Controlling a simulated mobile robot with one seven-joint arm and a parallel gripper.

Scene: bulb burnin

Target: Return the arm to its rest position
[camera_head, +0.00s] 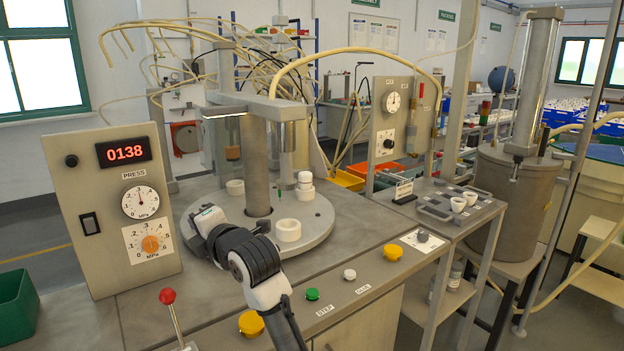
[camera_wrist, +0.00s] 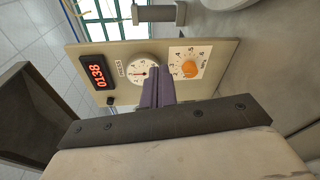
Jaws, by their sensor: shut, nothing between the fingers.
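My arm reaches from the bottom of the head view over the front of the grey round turntable (camera_head: 268,246). My gripper (camera_wrist: 159,82) is shut and empty in the wrist view, its fingers together. It faces the beige press panel (camera_wrist: 212,58), with a gap I cannot judge. In the head view the hand is at the turntable's left front edge, and its fingertips are hard to make out. The same panel (camera_head: 112,262) stands left of the hand there, with a red display (camera_head: 124,151) reading 0138, a white gauge (camera_head: 140,202) and an orange knob (camera_head: 151,243).
White rings (camera_head: 288,230) stand on the turntable around a central column (camera_head: 257,165). A red-knobbed lever (camera_head: 168,297), yellow button (camera_head: 253,323) and green button (camera_head: 312,294) line the bench front. A green bin (camera_head: 18,305) is far left.

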